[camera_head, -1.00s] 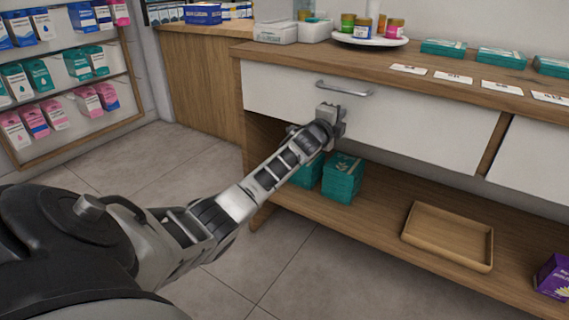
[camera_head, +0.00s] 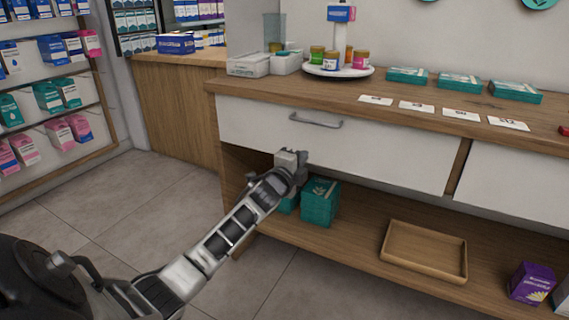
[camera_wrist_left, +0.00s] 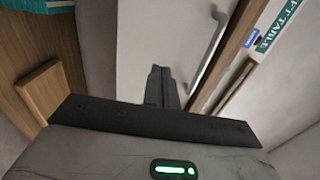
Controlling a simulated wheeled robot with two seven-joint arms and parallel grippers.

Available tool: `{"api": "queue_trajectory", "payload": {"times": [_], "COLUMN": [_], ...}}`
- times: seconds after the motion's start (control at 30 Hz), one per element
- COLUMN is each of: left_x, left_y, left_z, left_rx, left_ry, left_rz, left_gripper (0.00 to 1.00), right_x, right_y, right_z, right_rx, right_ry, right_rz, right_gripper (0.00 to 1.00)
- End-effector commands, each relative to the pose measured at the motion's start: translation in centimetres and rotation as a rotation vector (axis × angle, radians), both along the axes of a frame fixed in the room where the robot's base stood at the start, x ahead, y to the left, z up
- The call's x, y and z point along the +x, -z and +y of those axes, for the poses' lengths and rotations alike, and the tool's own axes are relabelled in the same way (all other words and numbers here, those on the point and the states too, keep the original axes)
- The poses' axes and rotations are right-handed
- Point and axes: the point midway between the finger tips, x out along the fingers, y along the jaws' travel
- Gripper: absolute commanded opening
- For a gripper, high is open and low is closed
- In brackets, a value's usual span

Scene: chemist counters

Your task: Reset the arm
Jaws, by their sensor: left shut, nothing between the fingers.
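My left arm comes in from the lower left in the head view. Its gripper (camera_head: 292,160) is in front of the white drawer front (camera_head: 360,145), below and a little left of the drawer handle (camera_head: 316,122). In the left wrist view the gripper's fingers (camera_wrist_left: 161,88) are together with nothing between them. The drawer handle (camera_wrist_left: 208,55) also shows there, to the right of the fingers and apart from them. The drawer looks closed. My right gripper is not in view.
Teal boxes (camera_head: 319,203) and a wooden tray (camera_head: 388,250) are on the low shelf, with a purple box (camera_head: 531,284) at its right. The countertop (camera_head: 350,90) holds a round white stand (camera_head: 338,72), teal boxes and white cards. Floor (camera_head: 130,210) at the left is clear.

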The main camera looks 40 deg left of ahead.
Motion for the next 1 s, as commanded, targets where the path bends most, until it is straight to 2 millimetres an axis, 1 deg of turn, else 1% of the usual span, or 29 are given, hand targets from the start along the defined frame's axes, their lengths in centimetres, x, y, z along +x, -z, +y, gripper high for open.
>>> {"api": "queue_trajectory", "payload": {"times": [0.03, 0.1, 0.2, 0.3, 0.43, 0.6, 0.67, 0.7, 0.77, 0.87, 0.9, 0.97, 1.0], "left_x": [-1.2, -2.5, -4.0, -5.0, -5.6, -5.6, -5.7, -6.0, -6.7, -9.4, -11.1, -13.9, -16.0], "left_y": [-0.2, 0.0, 0.0, 0.0, 0.0, 0.0, 0.1, 0.2, 0.6, 1.7, 2.2, 2.8, 3.0], "left_z": [-0.3, -0.6, -0.9, -1.1, -1.2, -1.2, -1.4, -1.9, -3.3, -7.3, -9.4, -12.8, -15.0], "left_rx": [0.000, -0.003, -0.001, -0.003, -0.002, -0.002, -0.011, -0.030, -0.088, -0.275, -0.379, -0.555, -0.678], "left_ry": [0.002, 0.001, 0.000, 0.001, 0.000, 0.000, 0.003, 0.010, 0.027, 0.068, 0.082, 0.096, 0.097], "left_rz": [0.002, 0.003, 0.002, 0.001, 0.001, 0.000, 0.004, 0.010, 0.029, 0.091, 0.125, 0.183, 0.223], "left_gripper": [0.00, 0.00, 0.00, 0.00, 0.00, 0.00, 0.00, 0.00, 0.00, 0.00, 0.00, 0.00, 0.00], "right_x": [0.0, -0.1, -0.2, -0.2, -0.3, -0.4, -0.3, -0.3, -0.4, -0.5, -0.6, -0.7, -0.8], "right_y": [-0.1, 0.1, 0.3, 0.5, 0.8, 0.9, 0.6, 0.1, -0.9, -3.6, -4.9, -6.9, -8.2], "right_z": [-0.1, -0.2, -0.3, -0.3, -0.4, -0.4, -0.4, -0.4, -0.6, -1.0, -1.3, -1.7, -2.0], "right_rx": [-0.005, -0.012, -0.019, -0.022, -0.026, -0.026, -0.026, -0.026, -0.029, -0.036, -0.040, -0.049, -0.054], "right_ry": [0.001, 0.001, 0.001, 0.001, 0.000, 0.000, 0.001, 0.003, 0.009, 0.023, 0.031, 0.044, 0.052], "right_rz": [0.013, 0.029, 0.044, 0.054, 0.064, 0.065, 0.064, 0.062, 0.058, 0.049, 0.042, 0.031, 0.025], "right_gripper": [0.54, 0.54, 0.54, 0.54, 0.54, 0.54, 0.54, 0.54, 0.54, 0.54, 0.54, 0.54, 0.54]}}
